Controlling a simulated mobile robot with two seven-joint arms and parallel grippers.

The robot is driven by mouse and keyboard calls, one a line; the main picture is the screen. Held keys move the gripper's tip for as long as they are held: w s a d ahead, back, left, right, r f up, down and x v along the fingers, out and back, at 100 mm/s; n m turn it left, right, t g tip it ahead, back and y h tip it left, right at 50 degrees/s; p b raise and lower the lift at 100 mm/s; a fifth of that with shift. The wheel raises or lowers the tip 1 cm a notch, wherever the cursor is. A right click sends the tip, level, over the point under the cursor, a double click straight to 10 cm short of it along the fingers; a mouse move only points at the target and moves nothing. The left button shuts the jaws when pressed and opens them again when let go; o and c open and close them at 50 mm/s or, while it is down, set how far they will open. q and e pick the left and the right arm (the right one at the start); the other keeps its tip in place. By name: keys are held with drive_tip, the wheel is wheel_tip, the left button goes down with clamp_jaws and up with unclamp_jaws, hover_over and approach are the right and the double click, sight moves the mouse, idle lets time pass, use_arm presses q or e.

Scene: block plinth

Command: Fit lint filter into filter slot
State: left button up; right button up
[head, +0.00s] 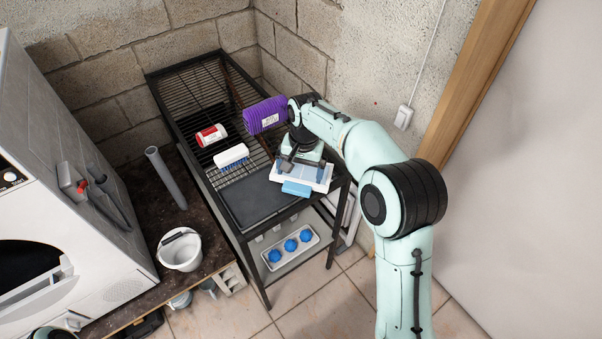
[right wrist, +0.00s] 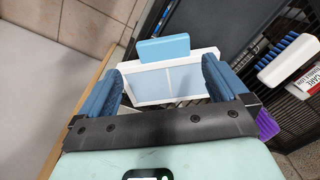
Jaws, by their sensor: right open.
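The lint filter is a white frame with pale blue mesh panes (head: 318,174) and a light blue handle (head: 297,189). It lies on the near right end of the black rack, handle towards the front. My right gripper (head: 300,161) is open just above it. In the right wrist view the filter (right wrist: 184,80) shows between the two spread fingers of my right gripper (right wrist: 161,68); I cannot tell whether either finger touches it. The white machine (head: 90,235) at the left has a dark opening; I cannot make out the filter slot. My left gripper is out of view.
A tray of blue balls (head: 290,247) sits below. A white bucket (head: 180,250) and grey pipe (head: 166,177) stand on the dark slab.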

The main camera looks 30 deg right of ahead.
sight(297, 187)
drive_tip(key=f, duration=0.5)
drive_tip(key=w+f, duration=0.1)
drive_tip(key=f, duration=0.2)
drive_tip(key=shift+w+a, duration=0.1)
drive_tip(key=shift+a, duration=0.05)
drive_tip(key=c, duration=0.8)
